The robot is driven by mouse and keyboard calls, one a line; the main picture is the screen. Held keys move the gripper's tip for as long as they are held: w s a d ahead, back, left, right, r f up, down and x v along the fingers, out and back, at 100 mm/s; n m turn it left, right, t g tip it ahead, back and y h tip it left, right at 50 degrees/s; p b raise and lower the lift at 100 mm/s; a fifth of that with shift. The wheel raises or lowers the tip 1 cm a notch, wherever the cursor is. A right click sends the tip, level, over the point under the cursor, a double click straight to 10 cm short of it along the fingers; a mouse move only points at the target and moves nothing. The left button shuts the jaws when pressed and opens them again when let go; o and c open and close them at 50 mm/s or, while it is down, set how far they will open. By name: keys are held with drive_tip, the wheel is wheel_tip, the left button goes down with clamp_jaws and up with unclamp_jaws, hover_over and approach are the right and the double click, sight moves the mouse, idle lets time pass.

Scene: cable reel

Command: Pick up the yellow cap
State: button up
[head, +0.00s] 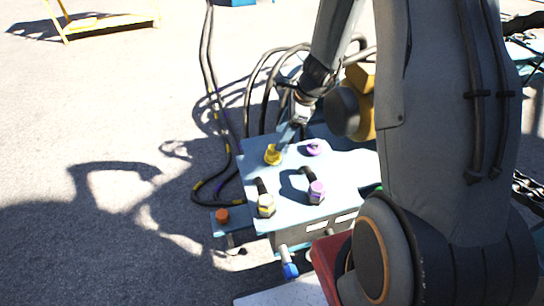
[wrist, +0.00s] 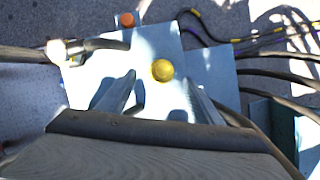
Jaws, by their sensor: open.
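The yellow cap (head: 272,155) sits on the pale blue top of a box (head: 345,170), near its back left edge. In the wrist view the round yellow cap (wrist: 162,70) shows from above, between and slightly beyond the two fingertips. My gripper (wrist: 160,82) is open and empty, with one finger to each side of the cap's line. In the head view my gripper (head: 287,132) is just behind and to the right of the cap, partly hidden by my arm. I cannot tell its exact height above the cap.
A purple cap (head: 313,148) is right of the yellow one. A yellow-banded plug (head: 266,206) and a purple plug (head: 317,191) stand at the box's front. An orange knob (head: 222,215) is at the left. Black cables (head: 262,95) loop behind. Open ground lies left.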

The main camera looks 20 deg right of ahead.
sight(273, 149)
drive_tip(key=shift+m, duration=0.4)
drive_tip(key=x, duration=0.3)
drive_tip(key=b+x, duration=0.1)
drive_tip(key=x, duration=0.4)
drive_tip(key=shift+w+d+f, duration=0.25)
drive_tip(key=shift+w+f, duration=0.1)
drive_tip(key=shift+r, duration=0.1)
drive_tip(key=c, duration=1.3)
